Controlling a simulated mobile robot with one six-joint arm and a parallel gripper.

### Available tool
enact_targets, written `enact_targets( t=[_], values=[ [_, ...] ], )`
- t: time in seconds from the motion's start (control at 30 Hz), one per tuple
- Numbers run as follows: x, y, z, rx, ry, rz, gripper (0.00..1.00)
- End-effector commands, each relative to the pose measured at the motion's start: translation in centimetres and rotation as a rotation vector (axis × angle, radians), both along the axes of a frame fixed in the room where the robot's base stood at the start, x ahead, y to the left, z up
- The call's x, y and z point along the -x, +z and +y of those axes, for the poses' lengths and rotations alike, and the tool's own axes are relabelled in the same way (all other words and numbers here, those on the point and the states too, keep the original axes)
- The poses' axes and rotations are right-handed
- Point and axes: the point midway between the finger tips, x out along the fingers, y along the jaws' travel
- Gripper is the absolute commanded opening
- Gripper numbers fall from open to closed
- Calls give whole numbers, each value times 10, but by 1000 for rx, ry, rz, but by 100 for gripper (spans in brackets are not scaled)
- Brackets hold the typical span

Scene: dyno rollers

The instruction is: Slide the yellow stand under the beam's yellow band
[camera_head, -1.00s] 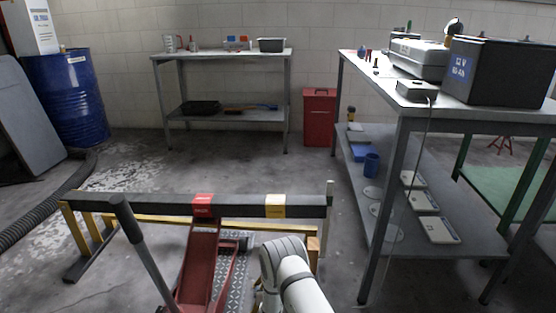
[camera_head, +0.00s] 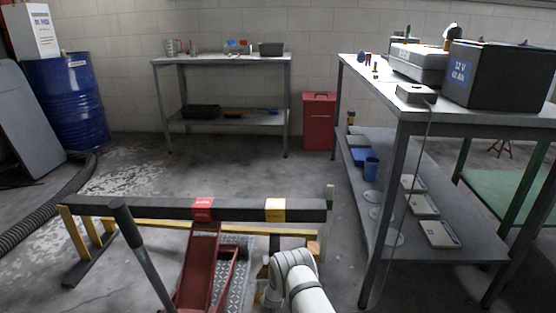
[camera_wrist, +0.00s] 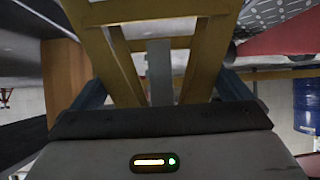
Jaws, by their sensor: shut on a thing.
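The dark beam (camera_head: 140,209) lies across the front, with a yellow band (camera_head: 275,210) right of its middle and a red band (camera_head: 203,209) to the left. The yellow stand (camera_wrist: 120,64) fills the middle of the wrist view, with slanted legs and a grey upright between them. My gripper (camera_wrist: 160,88) is shut on the stand, its dark fingers at either side. In the head view my white arm covers the gripper and most of the stand, near and below the yellow band. I cannot tell whether the stand is exactly under the band.
A red jack (camera_head: 196,265) with a long grey handle (camera_head: 144,252) stands under the red band. A wooden block (camera_head: 313,247) is under the beam's right end. A grey workbench (camera_head: 455,112) stands close on the right. The floor behind the beam is clear.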

Motion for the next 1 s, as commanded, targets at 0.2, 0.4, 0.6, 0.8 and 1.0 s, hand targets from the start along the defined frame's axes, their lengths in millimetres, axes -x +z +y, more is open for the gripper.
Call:
enact_targets(
  t=[0.2,0.4,0.6,0.8,1.0],
  values=[
    [-2,-4,-3,1,-3,5,43],
    [-2,-3,-3,1,-3,4,43],
    [-16,-4,-5,0,-5,3,43],
    [-31,-4,-5,0,-4,4,43],
    [-47,-4,-7,0,-5,3,43]
  ],
)
